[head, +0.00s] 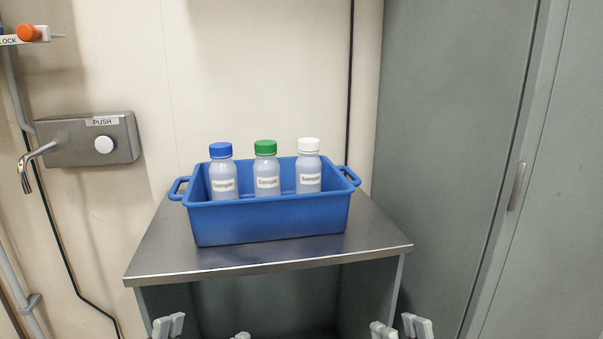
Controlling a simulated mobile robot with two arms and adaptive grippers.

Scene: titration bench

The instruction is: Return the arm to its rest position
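My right gripper (400,328) shows at the bottom edge, right of centre, in front of the steel-topped stand. Its pale fingertips are apart, with nothing seen between them. My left gripper (207,332) shows at the bottom edge, left of centre. Its fingertips are wide apart and the gap looks empty; one tip is mostly cut off by the frame. Both grippers are below the stand's top and apart from the bin and bottles. The rest of both arms is out of view.
A blue bin (272,220) sits on the steel-topped stand (165,250). It holds three upright bottles with a blue cap (221,150), a green cap (265,147) and a white cap (308,145). A wall tap unit (75,150) is left; a grey cabinet (450,130) is right.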

